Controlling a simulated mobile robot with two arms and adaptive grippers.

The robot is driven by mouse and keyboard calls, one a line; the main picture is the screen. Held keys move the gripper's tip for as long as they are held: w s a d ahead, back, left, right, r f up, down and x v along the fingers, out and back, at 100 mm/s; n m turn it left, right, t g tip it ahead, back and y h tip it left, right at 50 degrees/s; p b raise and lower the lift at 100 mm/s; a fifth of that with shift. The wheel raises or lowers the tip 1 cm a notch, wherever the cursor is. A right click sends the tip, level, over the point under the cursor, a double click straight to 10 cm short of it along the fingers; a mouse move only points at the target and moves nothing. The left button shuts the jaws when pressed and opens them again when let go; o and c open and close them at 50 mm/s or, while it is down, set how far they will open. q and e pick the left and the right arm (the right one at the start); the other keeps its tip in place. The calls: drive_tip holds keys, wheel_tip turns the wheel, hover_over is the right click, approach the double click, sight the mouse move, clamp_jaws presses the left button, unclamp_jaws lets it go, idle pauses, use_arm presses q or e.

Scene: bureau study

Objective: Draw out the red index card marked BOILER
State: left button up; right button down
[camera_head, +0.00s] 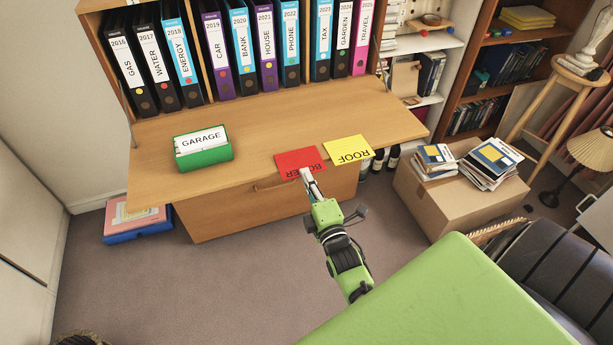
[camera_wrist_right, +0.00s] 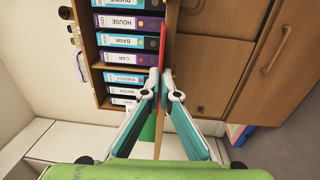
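The red index card (camera_head: 296,160) marked BOILER lies at the front edge of the bureau's wooden flap (camera_head: 250,118). Its lettering is upside down and partly hidden by my right gripper. My right gripper (camera_head: 307,174) is at the card's front edge. In the right wrist view the card (camera_wrist_right: 162,42) shows edge-on as a thin red strip, lined up with the gap between the fingertips (camera_wrist_right: 161,75). The fingers stand a little apart, with narrow gaps beside the strip, so I see no firm grip. My left gripper is not in view.
A yellow ROOF card (camera_head: 348,149) lies just right of the red card. A green box (camera_head: 205,157) with a GARAGE card stands on the flap's left. Labelled binders (camera_head: 240,50) fill the shelf behind. A cardboard box (camera_head: 440,205) with books stands at right.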

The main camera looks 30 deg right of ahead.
drive_tip(key=shift+p+v, duration=0.9)
drive_tip(key=shift+v, duration=2.05)
